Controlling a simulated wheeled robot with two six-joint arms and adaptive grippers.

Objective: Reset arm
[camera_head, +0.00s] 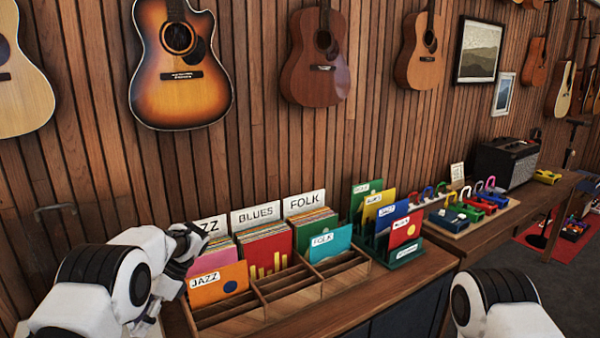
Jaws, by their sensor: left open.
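My left arm comes in from the left edge, and my left gripper (186,246) is at the left end of the wooden record rack (262,318), beside the JAZZ section. It is open, seen partly from behind, and I see nothing held in it. An orange JAZZ sleeve (217,284) stands in the rack just right of and below the gripper. A white and black part of my right arm shows at the bottom right, but its gripper is out of the picture.
A teal FOLK sleeve (331,242) stands in the rack. A green holder (405,254) with several coloured sleeves is to its right. Farther right are a tray of coloured items (449,222) and an amplifier (506,163). Guitars (181,85) hang on the slatted wall behind.

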